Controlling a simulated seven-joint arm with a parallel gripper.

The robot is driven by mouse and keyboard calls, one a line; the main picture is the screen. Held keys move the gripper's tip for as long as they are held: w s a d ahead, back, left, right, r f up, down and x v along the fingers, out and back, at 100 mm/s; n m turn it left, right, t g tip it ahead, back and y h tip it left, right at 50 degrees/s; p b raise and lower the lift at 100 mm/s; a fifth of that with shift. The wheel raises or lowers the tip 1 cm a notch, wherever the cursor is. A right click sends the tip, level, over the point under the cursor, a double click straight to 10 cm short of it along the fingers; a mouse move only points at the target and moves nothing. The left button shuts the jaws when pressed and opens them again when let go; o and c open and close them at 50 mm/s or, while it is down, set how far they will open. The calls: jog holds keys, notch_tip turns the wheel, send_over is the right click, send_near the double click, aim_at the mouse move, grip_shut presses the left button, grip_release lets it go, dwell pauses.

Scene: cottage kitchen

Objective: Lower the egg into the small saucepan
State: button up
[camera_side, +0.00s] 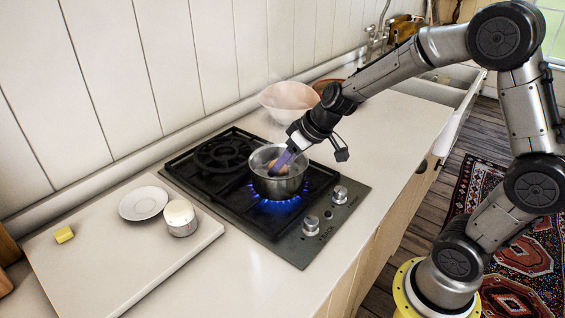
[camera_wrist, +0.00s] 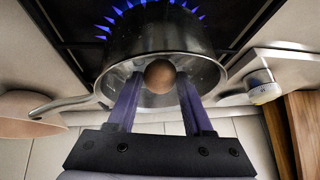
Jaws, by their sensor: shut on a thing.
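The small saucepan (camera_side: 277,184) is steel and stands on a lit front burner of the hob; its rim also shows in the wrist view (camera_wrist: 106,79). My gripper (camera_side: 281,162) reaches down into the pan's mouth from the upper right. The brown egg (camera_wrist: 160,75) is between the two purple fingers in the wrist view, at the pan's opening. In the side view the egg (camera_side: 283,169) is partly hidden by a finger. My gripper is shut on the egg. I cannot tell whether the egg touches the pan's bottom.
Blue flames (camera_side: 270,204) burn around the pan's base on the hob (camera_side: 210,180). A pale pink bowl (camera_side: 289,101) stands behind the hob.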

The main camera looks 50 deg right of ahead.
jog(key=shift+f, duration=0.65)
dwell(0.3)
jog(key=o, duration=0.9)
jog(key=s+r+n, duration=0.1)
jog(key=s+r, duration=0.7)
jog(key=r, duration=0.6)
jog(key=shift+m+g+h, duration=0.3)
jog(key=shift+m+h, duration=0.4)
jog(key=shift+h, duration=0.2)
jog(key=s+f, duration=0.1)
jog(key=s, duration=0.4)
jog(key=s+a+f, duration=0.1)
jog(key=s, duration=0.5)
jog(key=s+f, duration=0.1)
jog(key=s, duration=0.4)
jog(key=shift+s+a+f, duration=0.2)
jog(key=shift+s+a, duration=0.1)
jog(key=shift+s, duration=0.05)
